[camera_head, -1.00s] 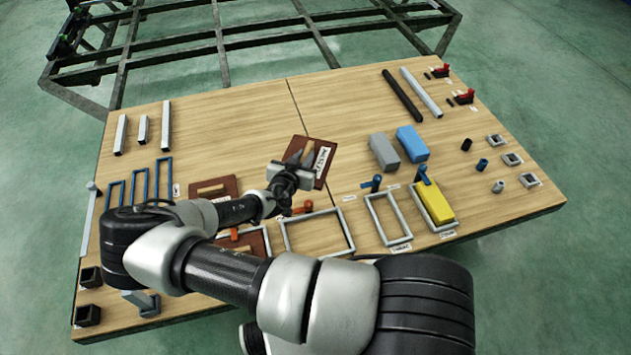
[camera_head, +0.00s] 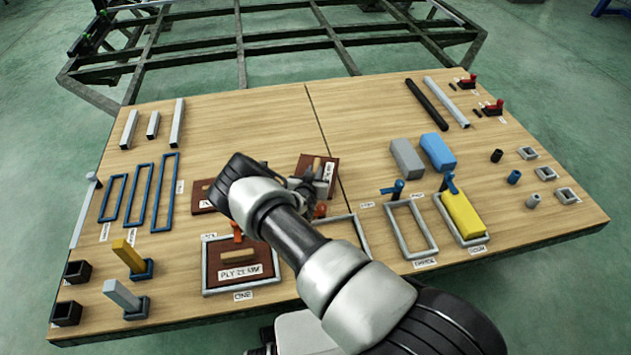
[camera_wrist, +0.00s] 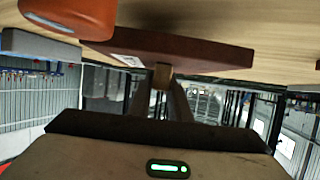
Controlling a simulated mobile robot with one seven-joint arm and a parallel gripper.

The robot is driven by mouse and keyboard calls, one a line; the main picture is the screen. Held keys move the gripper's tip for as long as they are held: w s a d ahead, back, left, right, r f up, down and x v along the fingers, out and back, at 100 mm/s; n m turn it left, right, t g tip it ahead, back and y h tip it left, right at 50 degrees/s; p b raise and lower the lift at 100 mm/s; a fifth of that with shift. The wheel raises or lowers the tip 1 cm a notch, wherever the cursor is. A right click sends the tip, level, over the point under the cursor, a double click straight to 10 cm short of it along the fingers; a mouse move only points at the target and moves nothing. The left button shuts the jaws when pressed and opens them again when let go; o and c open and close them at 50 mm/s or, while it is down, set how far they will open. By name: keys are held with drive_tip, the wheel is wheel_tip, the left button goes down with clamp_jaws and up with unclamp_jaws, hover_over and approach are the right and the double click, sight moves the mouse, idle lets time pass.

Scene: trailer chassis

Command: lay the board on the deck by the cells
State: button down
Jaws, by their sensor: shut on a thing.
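A red-brown board (camera_head: 304,163) with a small handle and a white label is at the middle of the wooden deck (camera_head: 260,125). My gripper (camera_head: 315,175) is shut on its handle. In the wrist view my gripper (camera_wrist: 163,82) grips the handle below the board (camera_wrist: 190,50), with the deck just beyond it. I cannot tell whether the board touches the deck. The grey frame cells stand along the near side: one (camera_head: 205,265) holds a board (camera_head: 245,268) labelled PLY, one (camera_head: 358,232) is partly hidden by my arm, and one (camera_head: 394,223) is empty.
Another brown board (camera_head: 203,200) lies left of my arm, partly hidden. An orange peg (camera_head: 320,210) is close to my gripper. Grey (camera_head: 406,158) and blue (camera_head: 437,151) blocks stand to the right. The far middle of the deck is clear.

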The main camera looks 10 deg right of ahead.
wheel_tip(320, 180, down, 4)
drive_tip(key=shift+r+b, duration=0.25)
drive_tip(key=shift+b, duration=0.3)
drive_tip(key=shift+r, duration=0.1)
drive_tip(key=c, duration=1.6)
unclamp_jaws()
drive_tip(key=shift+c, duration=0.2)
